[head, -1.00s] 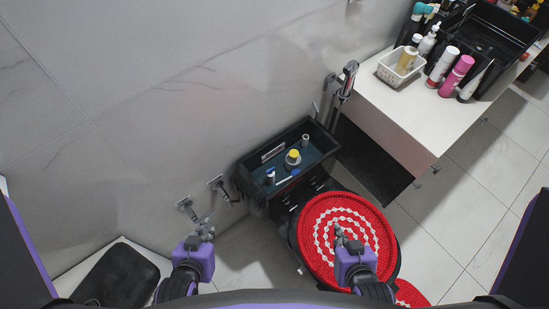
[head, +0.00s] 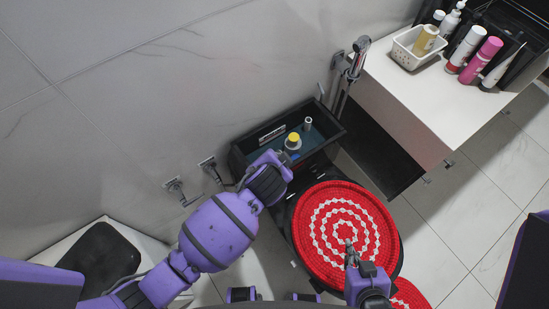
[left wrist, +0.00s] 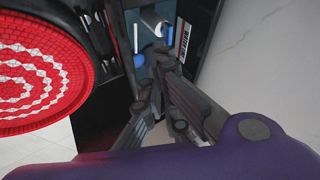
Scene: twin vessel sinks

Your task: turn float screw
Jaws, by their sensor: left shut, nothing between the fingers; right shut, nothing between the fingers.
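The open dark cistern (head: 262,139) stands against the wall. Inside it are a yellow-topped valve (head: 293,139) and a grey-white post (head: 308,123). My left arm reaches over its near left end, and that gripper's fingers are hidden from the head view. In the left wrist view my left gripper (left wrist: 164,68) is shut and empty, close to a white rod (left wrist: 136,38) with a blue part (left wrist: 140,59) and a round blue-and-white part (left wrist: 162,28). I cannot tell whether it touches them or which is the float screw. My right gripper (head: 347,244) is shut and empty above the red cover.
The round red-and-white crocheted cover (head: 318,262) lies in front of the cistern. A sprayer (head: 358,58) stands by the wall on the right. A white counter (head: 410,112) carries a basket (head: 412,53) and several bottles. Wall valves (head: 175,188) sit left of the cistern.

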